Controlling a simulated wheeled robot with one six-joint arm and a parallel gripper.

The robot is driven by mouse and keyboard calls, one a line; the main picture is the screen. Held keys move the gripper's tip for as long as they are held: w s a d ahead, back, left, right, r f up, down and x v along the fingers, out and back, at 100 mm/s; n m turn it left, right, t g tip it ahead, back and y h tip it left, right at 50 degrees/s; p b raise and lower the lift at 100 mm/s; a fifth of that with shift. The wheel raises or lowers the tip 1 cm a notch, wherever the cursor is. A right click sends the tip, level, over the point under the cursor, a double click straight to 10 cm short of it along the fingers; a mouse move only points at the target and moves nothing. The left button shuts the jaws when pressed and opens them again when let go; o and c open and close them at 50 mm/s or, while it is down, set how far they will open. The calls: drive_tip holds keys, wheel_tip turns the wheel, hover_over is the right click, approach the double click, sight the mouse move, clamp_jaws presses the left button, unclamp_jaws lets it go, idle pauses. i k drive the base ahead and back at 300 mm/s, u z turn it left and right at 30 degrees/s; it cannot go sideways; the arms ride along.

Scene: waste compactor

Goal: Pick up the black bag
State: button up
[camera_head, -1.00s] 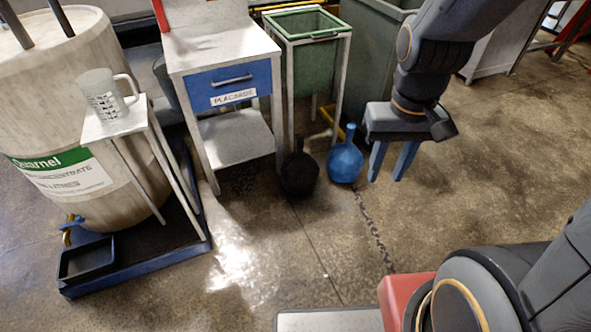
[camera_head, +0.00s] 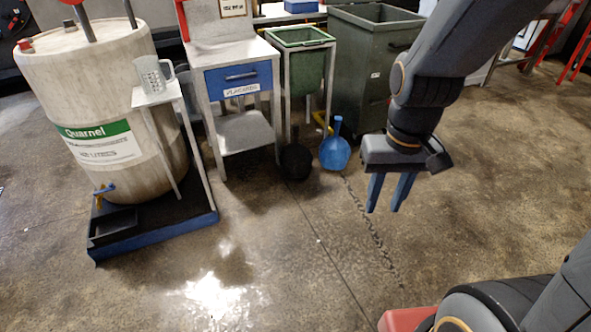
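The black bag (camera_head: 296,162) stands on the floor in front of the green bin stand, next to a blue bag. It is dark and rounded, with a narrow neck on top. My gripper (camera_head: 388,207) hangs in the air to the right of both bags, with its two blue fingers pointing down. The fingers are apart with nothing between them. The gripper is clear of the black bag.
The blue bag (camera_head: 334,152) is just right of the black one. Behind are a blue-drawer stand (camera_head: 240,78), a green bin (camera_head: 304,66) and a dark wheeled container (camera_head: 372,70). A large barrel (camera_head: 95,110) on a blue tray stands left. The front floor is clear.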

sight(296, 159)
drive_tip(key=u, duration=0.55)
drive_tip(key=i, duration=0.95)
drive_tip(key=u, duration=0.55)
drive_tip(key=i, duration=1.2)
drive_tip(key=z, duration=1)
drive_tip(key=i, duration=0.8)
drive_tip(key=z, duration=0.55)
